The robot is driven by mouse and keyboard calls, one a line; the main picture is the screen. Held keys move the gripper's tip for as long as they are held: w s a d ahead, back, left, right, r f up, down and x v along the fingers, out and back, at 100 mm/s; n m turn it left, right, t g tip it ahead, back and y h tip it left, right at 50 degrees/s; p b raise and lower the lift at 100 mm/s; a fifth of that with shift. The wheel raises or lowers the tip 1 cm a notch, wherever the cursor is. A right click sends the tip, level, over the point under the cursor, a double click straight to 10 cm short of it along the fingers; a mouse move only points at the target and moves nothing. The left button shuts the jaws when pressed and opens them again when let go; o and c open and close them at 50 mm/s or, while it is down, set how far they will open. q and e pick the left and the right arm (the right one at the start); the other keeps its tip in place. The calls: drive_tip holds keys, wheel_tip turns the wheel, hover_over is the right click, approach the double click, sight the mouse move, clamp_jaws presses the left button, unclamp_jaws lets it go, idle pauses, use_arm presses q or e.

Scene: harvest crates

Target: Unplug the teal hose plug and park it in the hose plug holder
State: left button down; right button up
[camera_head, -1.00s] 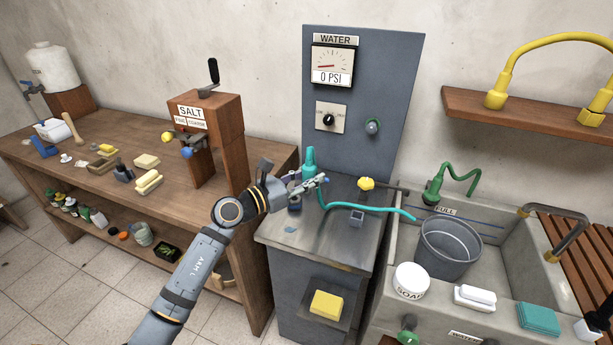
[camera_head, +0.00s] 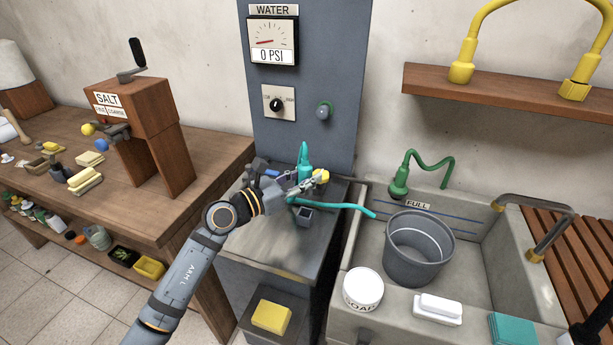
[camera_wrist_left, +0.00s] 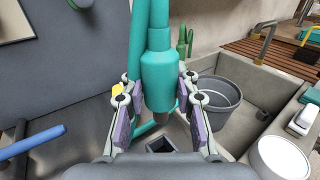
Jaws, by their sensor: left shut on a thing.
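My left gripper (camera_head: 306,184) is shut on the teal hose plug (camera_head: 304,160), which stands upright between its fingers. The small grey square holder (camera_head: 304,215) stands on the grey cabinet top. In the wrist view the holder's dark square opening (camera_wrist_left: 160,145) lies just below the tip, apart from it. A teal hose (camera_head: 345,208) runs right toward the sink. My right gripper is not in view.
A yellow knob (camera_head: 321,176) is close behind the gripper. The water panel (camera_head: 300,70) rises behind it, with its gauge at 0 PSI. A sink with a grey bucket (camera_head: 418,250) is right; a wooden bench with a salt mill (camera_head: 130,105) is left.

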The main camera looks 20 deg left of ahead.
sight(306, 194)
use_arm(q)
drive_tip(key=shift+f+b, duration=0.3)
drive_tip(key=shift+f, duration=0.25)
wheel_tip(306, 194, down, 3)
drive_tip(key=shift+r+b, duration=0.1)
drive_tip(key=shift+b, duration=1.15)
drive_tip(key=shift+f+b, duration=0.65)
drive_tip(key=shift+f, duration=0.15)
drive_tip(key=shift+r, duration=0.1)
drive_tip(key=shift+p, duration=0.3)
drive_tip(key=shift+f+b, duration=1.55)
drive_tip(key=shift+f, duration=0.35)
